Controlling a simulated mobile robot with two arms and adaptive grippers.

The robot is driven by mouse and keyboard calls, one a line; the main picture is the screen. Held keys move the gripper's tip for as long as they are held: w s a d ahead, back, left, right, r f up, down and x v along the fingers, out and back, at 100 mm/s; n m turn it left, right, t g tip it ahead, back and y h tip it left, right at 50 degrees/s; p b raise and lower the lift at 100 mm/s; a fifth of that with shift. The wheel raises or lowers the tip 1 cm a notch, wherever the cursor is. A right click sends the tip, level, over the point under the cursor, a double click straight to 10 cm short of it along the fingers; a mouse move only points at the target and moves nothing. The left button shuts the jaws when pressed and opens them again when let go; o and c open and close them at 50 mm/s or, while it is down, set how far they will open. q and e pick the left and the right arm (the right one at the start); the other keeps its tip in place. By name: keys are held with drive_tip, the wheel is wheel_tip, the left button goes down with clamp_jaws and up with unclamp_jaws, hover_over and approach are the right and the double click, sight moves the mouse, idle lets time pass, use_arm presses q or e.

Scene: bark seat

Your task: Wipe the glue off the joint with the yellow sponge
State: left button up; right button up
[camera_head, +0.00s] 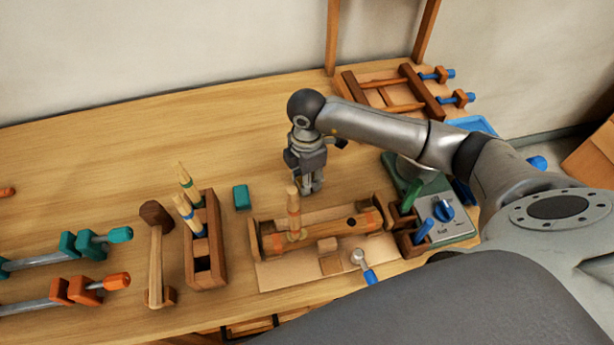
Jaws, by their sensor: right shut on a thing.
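A wooden piece (330,232) with a round bar and orange-brown bands lies on a tan mat (290,277). A light wooden peg (294,210) stands upright at its left part, where the two meet in a joint. I cannot clearly make out glue there. My right gripper (312,187) points down just behind the piece, right of the peg's top. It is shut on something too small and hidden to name. I see no yellow sponge; the gripper may hide it. My left gripper is not in view.
A teal block (241,196) lies left of the piece. A wooden holder (206,262) with brushes and a mallet (156,255) stand farther left, with clamps (70,292) beyond. The back left table is clear.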

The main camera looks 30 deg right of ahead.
drive_tip(key=shift+f, duration=0.35)
drive_tip(key=o, duration=1.3)
drive_tip(key=shift+r, duration=0.15)
drive_tip(key=shift+r+p, duration=2.55)
drive_tip(key=shift+r, duration=0.95)
drive_tip(key=shift+f, duration=0.1)
